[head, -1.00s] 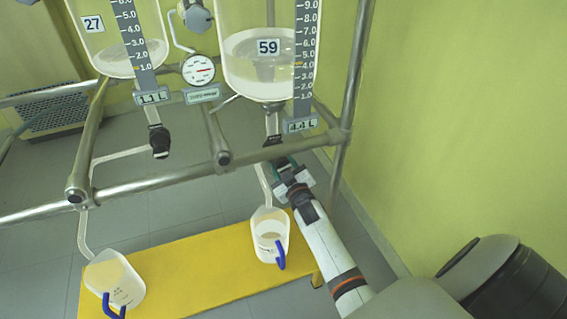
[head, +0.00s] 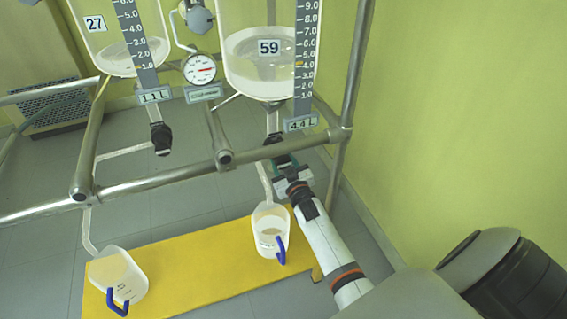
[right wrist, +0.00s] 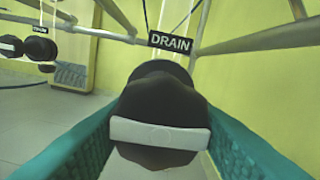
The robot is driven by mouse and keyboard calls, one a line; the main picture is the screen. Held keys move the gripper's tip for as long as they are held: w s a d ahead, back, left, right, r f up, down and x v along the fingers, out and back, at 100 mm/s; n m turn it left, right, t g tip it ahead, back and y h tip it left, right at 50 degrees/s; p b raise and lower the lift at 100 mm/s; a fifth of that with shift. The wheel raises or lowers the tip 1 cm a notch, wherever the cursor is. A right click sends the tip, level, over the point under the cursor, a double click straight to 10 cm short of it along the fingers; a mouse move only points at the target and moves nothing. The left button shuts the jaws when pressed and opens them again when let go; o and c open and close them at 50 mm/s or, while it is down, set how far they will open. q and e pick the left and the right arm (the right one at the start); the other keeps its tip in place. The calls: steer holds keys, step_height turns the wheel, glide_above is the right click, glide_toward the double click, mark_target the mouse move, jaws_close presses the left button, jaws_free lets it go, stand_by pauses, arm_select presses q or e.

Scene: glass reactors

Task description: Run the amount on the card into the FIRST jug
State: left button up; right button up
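A clear reactor labelled 59 (head: 262,75) holds liquid, and its display (head: 300,123) reads 4.4 L. The reactor labelled 27 (head: 115,55) holds less, and its display (head: 154,96) reads 1.1 L. A blue-handled jug (head: 271,234) stands under the right tube, and a second jug (head: 118,275) is under the left tube. My right gripper (head: 284,166) is at the valve under reactor 59. In the right wrist view its teal fingers flank the black valve knob (right wrist: 160,120) and appear to touch both sides. A DRAIN sign (right wrist: 170,42) is behind it. No card is in view.
Steel rails (head: 160,183) run across in front of the reactors. A second black valve (head: 161,138) hangs under reactor 27. Both jugs stand on a yellow bench (head: 195,265). A round gauge (head: 199,68) is between the reactors, and a green wall is on the right.

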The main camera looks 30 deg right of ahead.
steer(key=o, duration=0.4)
steer(key=shift+s+a, duration=0.1)
steer(key=shift+s, duration=0.25)
arm_select(q)
step_height(320, 180, down, 6)
steer(key=s+p, duration=0.2)
steer(key=shift+s+a+f, duration=0.2)
steer(key=shift+s+f, duration=0.05)
steer(key=shift+s, duration=0.1)
arm_select(e)
steer(key=v, duration=1.1)
steer(key=shift+s, duration=0.15)
